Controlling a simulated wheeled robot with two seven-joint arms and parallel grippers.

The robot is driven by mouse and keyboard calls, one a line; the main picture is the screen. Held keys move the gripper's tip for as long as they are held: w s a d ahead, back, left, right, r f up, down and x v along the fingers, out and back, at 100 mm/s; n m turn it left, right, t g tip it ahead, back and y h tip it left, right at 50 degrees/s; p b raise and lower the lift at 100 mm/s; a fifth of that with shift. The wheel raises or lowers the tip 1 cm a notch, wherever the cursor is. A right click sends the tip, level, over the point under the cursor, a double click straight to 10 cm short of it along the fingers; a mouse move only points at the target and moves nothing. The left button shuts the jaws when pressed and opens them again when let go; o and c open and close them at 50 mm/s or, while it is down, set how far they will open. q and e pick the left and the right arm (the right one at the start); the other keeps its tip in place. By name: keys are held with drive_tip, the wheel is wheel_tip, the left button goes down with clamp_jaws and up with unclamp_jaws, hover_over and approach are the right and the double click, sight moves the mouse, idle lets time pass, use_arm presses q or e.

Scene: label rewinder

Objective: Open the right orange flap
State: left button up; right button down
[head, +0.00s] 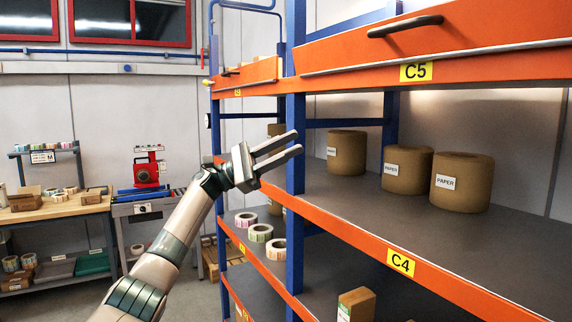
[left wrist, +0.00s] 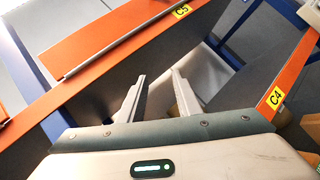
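The right orange flap (head: 470,30) is a long panel above the C5 beam, with a black handle (head: 405,26) near its top and a pale strip along its lower edge. It looks down and closed. The flap also shows in the left wrist view (left wrist: 115,38), at the upper left; its handle cannot be made out there. My left gripper (head: 298,141) is open and empty, in front of the blue post, below and left of the flap and apart from it. Its two fingers show apart in the left wrist view (left wrist: 158,74). My right gripper is not in view.
A blue post (head: 295,190) divides the rack bays. A smaller left orange flap (head: 250,73) is beyond it. Brown paper rolls (head: 346,152) stand on the shelf behind the C4 beam (head: 360,241). Label rolls (head: 260,233) lie lower left. A workbench (head: 60,208) stands far left.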

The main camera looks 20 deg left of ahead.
use_arm(q)
drive_tip(key=shift+w+f+n+t, duration=0.3)
drive_tip(key=shift+f+n, duration=0.15)
drive_tip(key=shift+f, duration=0.2)
drive_tip(key=shift+w+f+n+t, duration=0.3)
drive_tip(key=shift+f+n, duration=0.2)
drive_tip(key=shift+f, duration=0.2)
drive_tip(key=shift+w+f+n+t, duration=0.2)
drive_tip(key=shift+f+n+t, duration=0.1)
drive_tip(key=shift+f+n, duration=0.25)
drive_tip(key=shift+f, duration=0.1)
drive_tip(key=shift+c, duration=0.3)
